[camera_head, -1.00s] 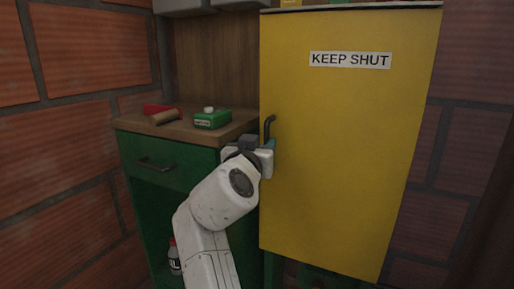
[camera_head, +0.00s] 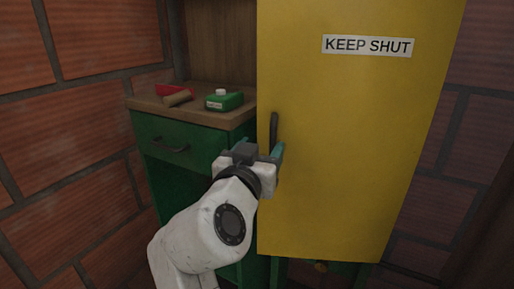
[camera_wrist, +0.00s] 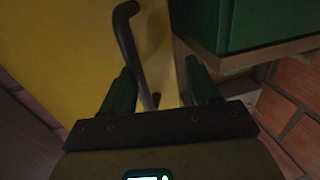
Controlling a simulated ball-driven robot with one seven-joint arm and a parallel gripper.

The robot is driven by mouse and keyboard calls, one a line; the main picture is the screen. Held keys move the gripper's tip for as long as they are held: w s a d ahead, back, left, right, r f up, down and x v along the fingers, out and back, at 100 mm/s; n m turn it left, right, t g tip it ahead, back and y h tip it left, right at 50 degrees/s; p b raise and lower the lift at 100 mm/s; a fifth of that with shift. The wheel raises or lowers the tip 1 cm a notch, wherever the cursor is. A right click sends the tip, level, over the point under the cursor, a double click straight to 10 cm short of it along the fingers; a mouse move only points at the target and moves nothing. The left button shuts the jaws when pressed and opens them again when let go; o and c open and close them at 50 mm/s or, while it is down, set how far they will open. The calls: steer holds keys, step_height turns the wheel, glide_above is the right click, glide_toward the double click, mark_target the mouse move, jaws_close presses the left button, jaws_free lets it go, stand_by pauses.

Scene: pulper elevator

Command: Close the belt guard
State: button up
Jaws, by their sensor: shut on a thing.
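The belt guard (camera_head: 345,150) is a tall yellow panel with a white "KEEP SHUT" label (camera_head: 368,46). A dark bar handle (camera_head: 274,130) is upright near its left edge. My gripper (camera_head: 263,154) is at the lower part of this handle. In the wrist view, the handle (camera_wrist: 128,38) runs down between the two dark green fingers of my gripper (camera_wrist: 160,88), which is shut on it. The yellow panel's edge (camera_wrist: 168,80) also shows between the fingers. I cannot tell how far the guard stands from its closed position.
A green cabinet (camera_head: 160,131) with a drawer and wooden top (camera_head: 141,103) stands left of the guard. On it are a green container (camera_head: 224,101), a red object (camera_head: 172,90) and a brown roll (camera_head: 178,98). Brick walls (camera_head: 80,150) close in both sides.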

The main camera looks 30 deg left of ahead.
steer(key=shift+s+a, duration=0.35)
steer(key=shift+a, duration=0.3)
steer(key=shift+w+d, duration=0.1)
steer(key=shift+d, duration=0.3)
steer(key=shift+o, duration=0.2)
steer(key=shift+s+a, duration=0.25)
steer(key=shift+s, duration=0.9)
steer(key=o, duration=0.6)
steer(key=shift+s+a+f, duration=0.1)
steer(key=shift+s+a, duration=0.1)
steer(key=shift+s, duration=0.35)
steer(key=shift+s+a, duration=0.15)
steer(key=shift+s, duration=0.35)
steer(key=shift+s+a, duration=0.2)
steer(key=shift+s, duration=1.45)
steer(key=shift+s+a, duration=0.55)
steer(key=shift+a, duration=0.05)
steer(key=c, duration=0.6)
steer(key=shift+s, duration=1.4)
steer(key=shift+c, duration=0.2)
